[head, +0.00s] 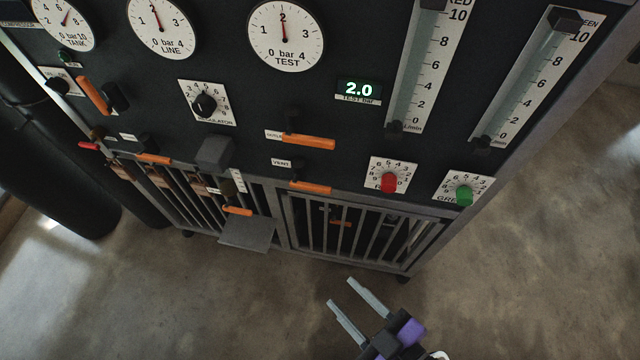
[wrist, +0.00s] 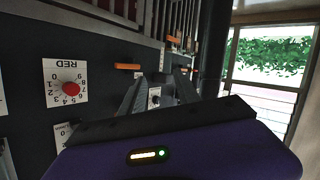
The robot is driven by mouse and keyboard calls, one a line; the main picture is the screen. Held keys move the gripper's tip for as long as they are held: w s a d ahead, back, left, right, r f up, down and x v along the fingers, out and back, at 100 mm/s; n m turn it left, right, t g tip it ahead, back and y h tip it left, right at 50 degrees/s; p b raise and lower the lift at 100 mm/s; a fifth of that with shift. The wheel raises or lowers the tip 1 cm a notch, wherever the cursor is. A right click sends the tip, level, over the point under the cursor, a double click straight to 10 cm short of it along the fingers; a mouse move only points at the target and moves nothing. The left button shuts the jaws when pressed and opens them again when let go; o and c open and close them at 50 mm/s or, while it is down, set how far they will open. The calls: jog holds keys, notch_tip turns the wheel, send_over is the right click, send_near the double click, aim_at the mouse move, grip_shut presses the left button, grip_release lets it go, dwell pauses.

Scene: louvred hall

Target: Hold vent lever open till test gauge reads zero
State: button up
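The vent lever (head: 310,187) is an orange bar under the VENT label (head: 281,163). It lies roughly level across the panel's lower edge. The round TEST gauge (head: 286,36) has its needle pointing up at about 2. The small display (head: 359,90) below it shows 2.0 in green. My gripper (head: 341,292) is low in front of the panel, apart from the lever, with its two fingers spread and nothing between them. In the wrist view, my gripper (wrist: 160,78) points along the panel. An orange lever (wrist: 127,66) shows there; I cannot tell which one.
Another orange lever (head: 308,142) sits just above the vent lever. Red (head: 389,183) and green (head: 464,196) knobs are to its right. A barred cage front (head: 365,238) and a small grey shelf (head: 246,234) lie below. The floor in front is clear.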

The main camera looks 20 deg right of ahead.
jog(key=w+a+f+n+g, duration=0.1)
jog(key=w+a+f+n, duration=0.3)
jog(key=w+a+f, duration=0.25)
jog(key=t+h+p, duration=0.2)
jog(key=t+h, duration=0.1)
jog(key=h, duration=1.1)
send_near(318, 191)
jog(key=shift+b+x, duration=0.75)
jog(key=shift+x, duration=3.9)
grip_shut()
jog(key=shift+f, duration=0.1)
